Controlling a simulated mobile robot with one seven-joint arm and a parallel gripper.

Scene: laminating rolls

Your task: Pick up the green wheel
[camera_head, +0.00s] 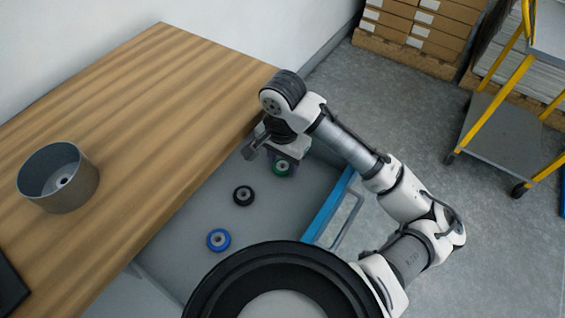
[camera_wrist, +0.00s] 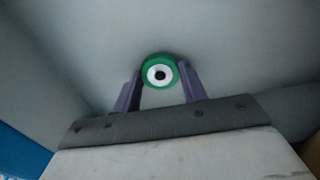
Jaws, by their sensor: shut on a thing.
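The green wheel (camera_wrist: 148,66) has a white hub with a dark centre hole. In the wrist view it sits between the tips of my gripper's two fingers (camera_wrist: 160,78), and my gripper is shut on it. In the head view the green wheel (camera_head: 283,168) shows below the end of my arm, at the far end of the grey drawer (camera_head: 190,225). My gripper (camera_head: 281,160) is partly hidden there by my wrist. I cannot tell whether the wheel touches the drawer floor.
A black wheel (camera_head: 243,195) and a blue wheel (camera_head: 219,240) lie apart in the drawer. The drawer's blue front edge (camera_head: 328,207) has a handle (camera_head: 348,222). A wooden bench (camera_head: 150,110) with a grey metal cup (camera_head: 78,190) stands left. A yellow-framed cart (camera_head: 490,110) is at right.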

